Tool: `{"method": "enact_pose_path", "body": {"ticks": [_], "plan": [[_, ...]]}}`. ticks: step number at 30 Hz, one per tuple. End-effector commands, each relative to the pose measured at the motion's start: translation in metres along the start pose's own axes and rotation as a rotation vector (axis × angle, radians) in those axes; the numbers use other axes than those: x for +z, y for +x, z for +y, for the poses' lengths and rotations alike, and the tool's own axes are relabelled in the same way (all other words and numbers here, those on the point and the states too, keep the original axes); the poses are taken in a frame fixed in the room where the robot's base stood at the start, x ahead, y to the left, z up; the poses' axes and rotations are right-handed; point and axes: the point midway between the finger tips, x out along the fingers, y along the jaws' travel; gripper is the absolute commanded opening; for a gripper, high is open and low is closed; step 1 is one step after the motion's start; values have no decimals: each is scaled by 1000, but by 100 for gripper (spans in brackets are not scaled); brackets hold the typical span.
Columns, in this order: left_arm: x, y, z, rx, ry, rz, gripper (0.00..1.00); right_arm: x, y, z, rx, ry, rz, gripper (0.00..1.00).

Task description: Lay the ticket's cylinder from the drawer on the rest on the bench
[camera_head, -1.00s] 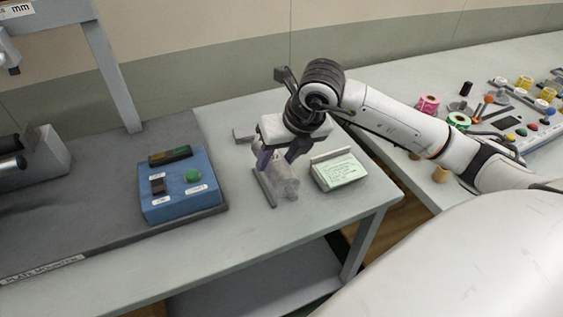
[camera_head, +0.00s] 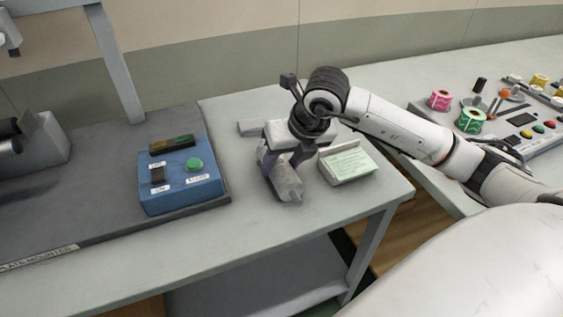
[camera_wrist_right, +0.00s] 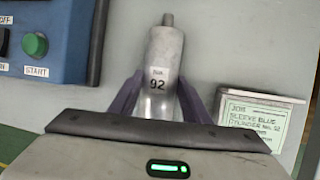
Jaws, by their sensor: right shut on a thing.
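A grey metal cylinder (camera_head: 288,182) with a thin shaft end is in my right gripper (camera_head: 279,164). It lies roughly level, low over the bench near the rest. In the right wrist view the cylinder (camera_wrist_right: 163,60) carries a white label reading 92, and the purple fingers close on both its sides. A grey block of the rest (camera_head: 253,128) shows behind the gripper; the remainder is hidden by the cylinder and hand. I cannot tell whether the cylinder touches the rest. The ticket (camera_head: 347,164) stands on its holder to the right.
A blue control box (camera_head: 180,182) with a green button stands left of the cylinder on a dark base. The bench's front edge (camera_head: 300,232) is close in front. A second table at right holds label rolls (camera_head: 470,120) and a panel.

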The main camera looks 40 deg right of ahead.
Motion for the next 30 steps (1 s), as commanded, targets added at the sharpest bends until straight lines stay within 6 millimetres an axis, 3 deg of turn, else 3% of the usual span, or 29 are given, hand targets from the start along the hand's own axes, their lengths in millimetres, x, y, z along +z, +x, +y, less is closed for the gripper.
{"method": "enact_pose_path", "body": {"ticks": [1, 2, 6, 17, 30], "plan": [[0, 0, 0, 0, 0, 0, 31, 2, -2, 0, 2, 0, -5, 0], [0, 0, 0, -1, -1, 0, 31, 2, -2, 0, 2, 0, -5, 45], [1, 0, -1, -2, -1, -2, 31, 1, -1, 0, 1, 0, -4, 65], [6, 1, -2, -3, -2, -11, 31, 0, -6, 0, 0, 0, 1, 65], [5, 0, -2, -4, -3, -12, 31, 2, -86, 0, 0, -1, -6, 65]]}}
